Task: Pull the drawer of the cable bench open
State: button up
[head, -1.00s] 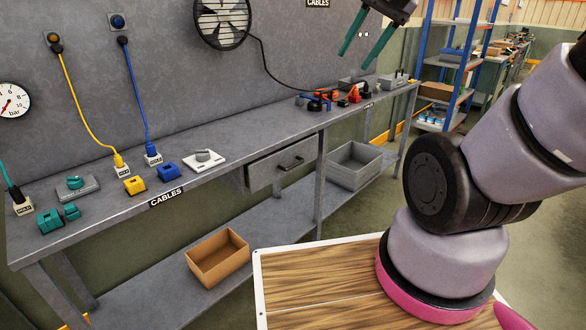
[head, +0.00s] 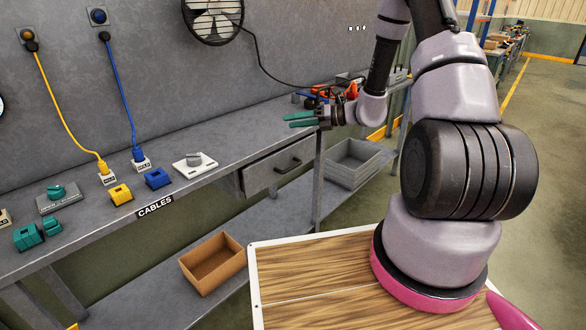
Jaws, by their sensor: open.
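The cable bench (head: 100,238) is a long grey metal table along the wall, with a "CABLES" label on its front edge. Its grey drawer (head: 263,176) hangs under the top, right of the middle, and has a dark bar handle (head: 288,166). The drawer front sticks out a little from under the top. My gripper (head: 288,121) has two green fingers. They are apart and empty, pointing left above the right part of the bench top, higher than the handle and not touching it.
An open brown box (head: 212,262) and a grey crate (head: 352,166) sit on the lower shelf. Red and blue items lie behind my gripper. A wood-topped surface (head: 310,265) is in front.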

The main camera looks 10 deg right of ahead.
jog(key=w+d+f+m+t+h, duration=0.1)
jog(key=w+d+f+m+t, duration=0.2)
jog(key=f+m, duration=0.55)
jog(key=m+t+h, duration=0.3)
jog(key=m+h, duration=0.1)
jog(key=m, duration=0.2)
send_near(294, 167)
jog(key=x, duration=1)
jog(key=shift+w+a+f, duration=0.1)
jog(key=shift+w+f, duration=0.05)
jog(key=shift+w, duration=0.15)
grip_shut()
